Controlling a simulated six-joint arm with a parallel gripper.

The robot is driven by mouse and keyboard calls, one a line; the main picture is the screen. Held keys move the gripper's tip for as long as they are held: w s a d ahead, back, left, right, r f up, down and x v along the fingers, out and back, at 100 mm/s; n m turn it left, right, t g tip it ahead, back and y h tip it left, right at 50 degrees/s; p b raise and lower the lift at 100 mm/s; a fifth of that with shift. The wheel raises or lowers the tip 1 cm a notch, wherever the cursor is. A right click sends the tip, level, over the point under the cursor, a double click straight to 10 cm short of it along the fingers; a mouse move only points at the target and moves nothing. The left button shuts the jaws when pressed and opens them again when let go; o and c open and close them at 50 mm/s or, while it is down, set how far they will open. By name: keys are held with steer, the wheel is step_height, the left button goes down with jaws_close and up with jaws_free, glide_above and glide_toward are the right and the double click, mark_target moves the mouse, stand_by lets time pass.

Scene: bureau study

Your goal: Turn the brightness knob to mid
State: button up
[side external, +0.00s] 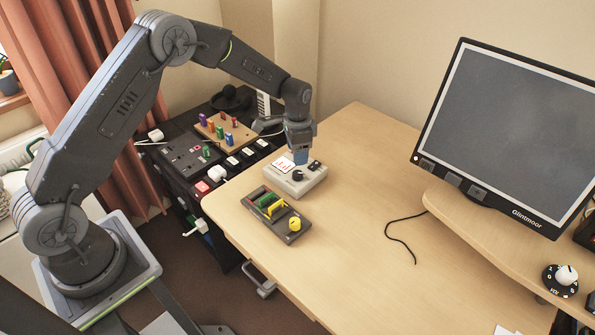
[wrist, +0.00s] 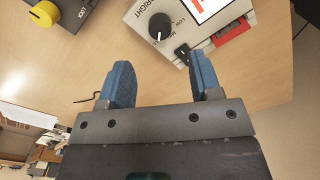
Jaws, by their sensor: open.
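The brightness knob (wrist: 160,26) is a round black knob with a white pointer mark. It sits on a light grey box (wrist: 222,38) printed "BRIGHT", with LOW and other small lettering beside the knob. I cannot tell which setting the pointer is at. In the side external view the knob (side external: 298,175) is on the box (side external: 309,184) near the desk's left edge. My gripper (wrist: 159,62) is open and empty, its two blue fingers apart. The knob is ahead of the fingers, not between them. In the side external view my gripper (side external: 300,157) hangs close over the box's back side.
A dark panel with a yellow knob (side external: 294,223) and a yellow and green part lies in front of the box. The box also bears a white card with red marks (side external: 284,163) and a black switch (side external: 315,164). A monitor (side external: 510,130) stands right. The desk's middle is mostly clear.

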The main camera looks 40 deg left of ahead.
mark_target(298, 173)
step_height(298, 173, down, 8)
steer(key=shift+r, duration=0.1)
stand_by(0.4)
steer(key=c, duration=0.9)
